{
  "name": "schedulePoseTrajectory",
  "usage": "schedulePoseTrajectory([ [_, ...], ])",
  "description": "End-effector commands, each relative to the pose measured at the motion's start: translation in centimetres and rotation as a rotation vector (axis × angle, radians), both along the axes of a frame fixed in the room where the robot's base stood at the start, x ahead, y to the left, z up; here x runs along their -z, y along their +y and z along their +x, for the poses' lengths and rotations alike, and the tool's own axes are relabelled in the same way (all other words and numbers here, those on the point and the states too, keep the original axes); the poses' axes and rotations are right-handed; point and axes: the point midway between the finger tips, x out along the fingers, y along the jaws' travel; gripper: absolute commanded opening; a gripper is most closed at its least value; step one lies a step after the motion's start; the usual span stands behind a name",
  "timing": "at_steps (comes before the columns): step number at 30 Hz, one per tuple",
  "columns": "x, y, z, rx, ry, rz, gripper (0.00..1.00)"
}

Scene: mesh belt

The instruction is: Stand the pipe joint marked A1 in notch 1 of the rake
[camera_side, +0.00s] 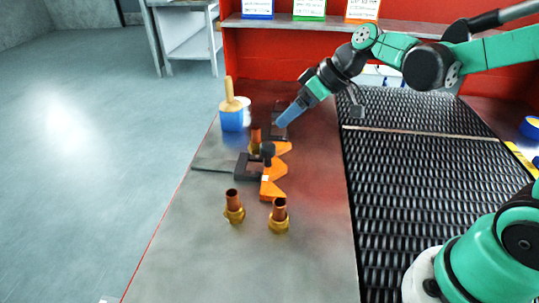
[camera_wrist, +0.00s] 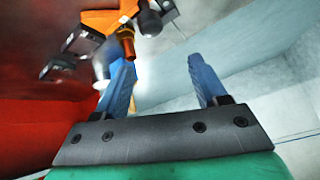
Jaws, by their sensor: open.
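My gripper (camera_side: 283,124) is open and empty above the far part of the steel table; its blue fingers are spread apart in the wrist view (camera_wrist: 162,62). The orange rake (camera_side: 272,188) with V-shaped notches lies on the table, nearer the side camera than my gripper. Two copper-and-brass pipe joints stand upright in front of it, at left (camera_side: 233,208) and right (camera_side: 279,216). A third pipe joint (camera_side: 256,138) is by the rake's far end, partly hidden; a copper joint also shows beside the rake in the wrist view (camera_wrist: 126,42). No A1 mark or notch number is legible.
A blue cup (camera_side: 232,120) with a wooden-handled tool stands left of my gripper. A dark clamp with a rod (camera_side: 243,167) touches the rake's left side, and a black ball knob (camera_side: 267,149) rises there. The mesh belt (camera_side: 420,180) runs at right. The near table is clear.

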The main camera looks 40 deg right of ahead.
Motion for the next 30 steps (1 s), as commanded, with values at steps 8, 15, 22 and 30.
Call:
schedulePoseTrajectory([
  [8,3.5,-1.6,6.4,-0.274,-0.196,0.150,0.65],
  [15,7.1,-3.4,8.7,-0.447,-0.449,0.226,0.65],
  [22,8.7,-3.9,9.1,-0.507,-0.570,0.244,0.65],
  [30,9.9,-1.0,10.9,-0.513,-0.575,0.243,0.65],
])
